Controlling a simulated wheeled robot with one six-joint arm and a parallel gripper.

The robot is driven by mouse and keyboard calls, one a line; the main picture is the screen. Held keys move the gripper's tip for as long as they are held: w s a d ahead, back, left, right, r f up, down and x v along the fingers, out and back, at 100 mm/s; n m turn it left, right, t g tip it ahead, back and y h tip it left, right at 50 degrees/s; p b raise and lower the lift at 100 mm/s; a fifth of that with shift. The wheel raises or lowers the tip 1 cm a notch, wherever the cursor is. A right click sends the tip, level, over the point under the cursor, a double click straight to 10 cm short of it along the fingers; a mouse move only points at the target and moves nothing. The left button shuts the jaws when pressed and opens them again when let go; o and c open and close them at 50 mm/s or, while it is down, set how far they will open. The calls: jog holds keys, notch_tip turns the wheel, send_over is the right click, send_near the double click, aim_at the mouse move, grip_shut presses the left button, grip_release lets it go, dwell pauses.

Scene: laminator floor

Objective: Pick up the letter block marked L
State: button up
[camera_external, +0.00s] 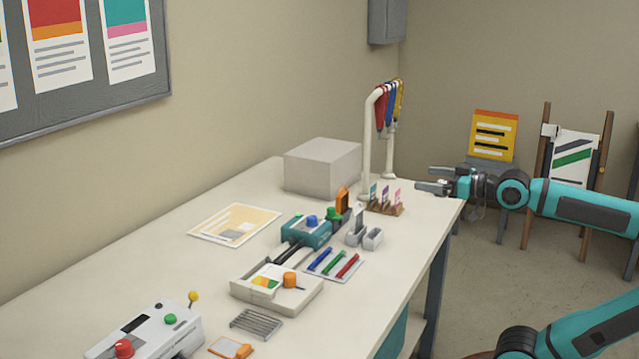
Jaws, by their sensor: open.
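I cannot make out a letter block marked L; no lettering is readable on the small objects on the table. My gripper (430,179) is open and empty. It reaches in from the right, above the table's far right corner, with its fingers pointing left. It appears near the small wooden rack of coloured tags (386,208) and the white stand (367,150) with hanging cords.
The white table (130,275) holds a grey box (322,166), a teal device (305,232), grey holders (372,239), a pen tray (350,278), a shallow tray (300,298), a wire rack (256,324) and a control box (150,335). Display easels (566,160) stand behind my arm.

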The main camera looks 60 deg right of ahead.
jog(key=shift+s, duration=0.1)
dwell(0.3)
jog(key=c, duration=1)
jog(key=shift+c, duration=0.2)
jog(key=w+d+r+m+g+h, duration=0.15)
jog(key=w+d+g, duration=0.35)
jog(key=w+d, duration=0.5)
jog(key=w+d+g+h, duration=0.3)
jog(key=w+d+g, duration=0.25)
jog(key=d, duration=0.75)
jog(key=g+y, duration=0.5)
jog(key=g, duration=0.2)
send_over(442, 181)
jog(key=shift+m+h, duration=0.25)
jog(key=shift+m, duration=0.2)
jog(key=f, duration=1.8)
jog(key=shift+w+f, duration=0.3)
jog(key=shift+f, duration=0.1)
jog(key=shift+s+a+f, duration=0.1)
jog(key=shift+s+f, duration=0.05)
jog(key=shift+f, duration=1.3)
jog(key=shift+s+a+f, duration=0.1)
jog(key=shift+s+f, duration=0.05)
jog(key=shift+f, duration=1.3)
